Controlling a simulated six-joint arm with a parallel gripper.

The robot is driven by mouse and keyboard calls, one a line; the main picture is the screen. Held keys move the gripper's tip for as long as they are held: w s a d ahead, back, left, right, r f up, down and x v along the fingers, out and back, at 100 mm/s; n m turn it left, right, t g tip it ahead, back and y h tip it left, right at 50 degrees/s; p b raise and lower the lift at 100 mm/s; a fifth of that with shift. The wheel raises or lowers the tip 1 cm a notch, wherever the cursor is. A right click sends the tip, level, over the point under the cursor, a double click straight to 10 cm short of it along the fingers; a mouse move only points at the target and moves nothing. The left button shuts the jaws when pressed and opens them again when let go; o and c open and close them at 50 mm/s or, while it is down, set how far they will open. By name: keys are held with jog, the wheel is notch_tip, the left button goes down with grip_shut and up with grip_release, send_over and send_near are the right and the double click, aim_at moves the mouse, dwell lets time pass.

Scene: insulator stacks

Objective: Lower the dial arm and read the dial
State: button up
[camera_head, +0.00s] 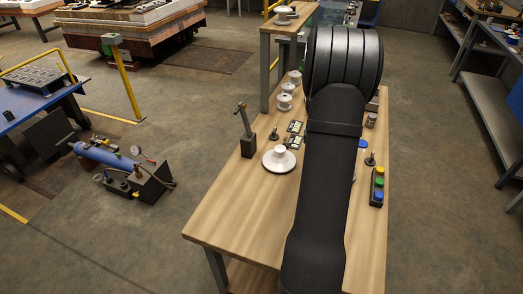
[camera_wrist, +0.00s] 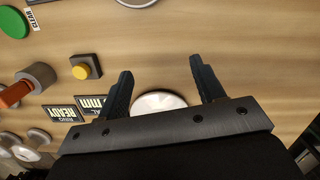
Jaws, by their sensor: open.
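A dark stand with a block base, a post and a short raised arm (camera_head: 246,130) is on the left side of the wooden table (camera_head: 225,225); it may be the dial stand, but no dial face is readable. A white insulator (camera_head: 279,157) on a round plate is just right of it. My gripper (camera_wrist: 161,70) is open and empty in the wrist view, its two dark fingers spread above the table. A white disc (camera_wrist: 158,103) shows beyond the gripper's body between the fingers, partly hidden. In the head view my arm hides the gripper.
A box with yellow, green and blue buttons (camera_head: 377,187) is at the right edge. White insulators (camera_head: 286,95) stand at the back left. The table's front left is clear.

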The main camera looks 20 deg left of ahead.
jog(key=shift+a, duration=0.1)
jog(key=c, duration=0.3)
jog(key=s+a+n+h, duration=0.1)
jog(key=a, duration=0.1)
jog(key=s+a+r+n, duration=0.1)
jog(key=a+n, duration=0.1)
jog(key=a, duration=0.1)
jog(key=s+a+n+t+h, duration=0.1)
jog(key=a+n, duration=0.1)
jog(key=shift+s+a+r+h, duration=0.15)
jog(key=shift+s+r+h, duration=0.15)
jog(key=shift+s+r, duration=0.1)
jog(key=c, duration=0.3)
jog(key=n+t, duration=1.3)
jog(key=n, duration=0.3)
send_near(235, 113)
jog(key=x, duration=1)
jog(key=shift+w+f, duration=0.2)
grip_shut()
